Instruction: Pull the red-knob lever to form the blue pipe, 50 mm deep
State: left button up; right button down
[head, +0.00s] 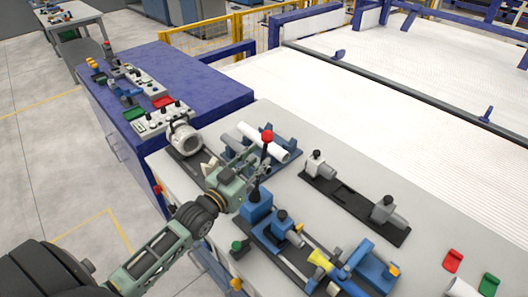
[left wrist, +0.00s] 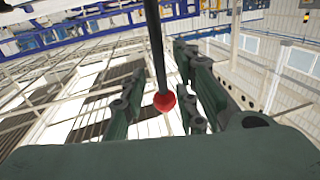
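The lever's red knob (head: 267,135) tops a dark rod that rises from a blue block (head: 257,207) at the left end of a blue forming machine on the table. In the left wrist view the red knob (left wrist: 165,101) and rod lie between my finger pairs, with gaps on both sides. My left gripper (head: 253,168) is at the rod, below the knob, and is open; it also shows in the left wrist view (left wrist: 158,75). I cannot clearly make out a blue pipe. My right gripper is out of view.
A white pipe (head: 264,142) lies in a blue cradle behind the lever. A black fixture with grey clamps (head: 345,195) stands to the right. A round grey metal part (head: 185,138) is at left. Red (head: 453,260) and green (head: 489,285) pieces lie at the lower right.

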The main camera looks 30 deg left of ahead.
aim_at(262, 156)
pick_arm(q)
jog(key=shift+w+d+p, duration=0.15)
jog(key=shift+w+p, duration=0.05)
jog(key=shift+w, duration=0.75)
jog(key=shift+w+d+p, duration=0.1)
jog(key=shift+w+p, duration=0.05)
jog(key=shift+w, duration=0.75)
jog(key=shift+f, duration=0.1)
grip_shut()
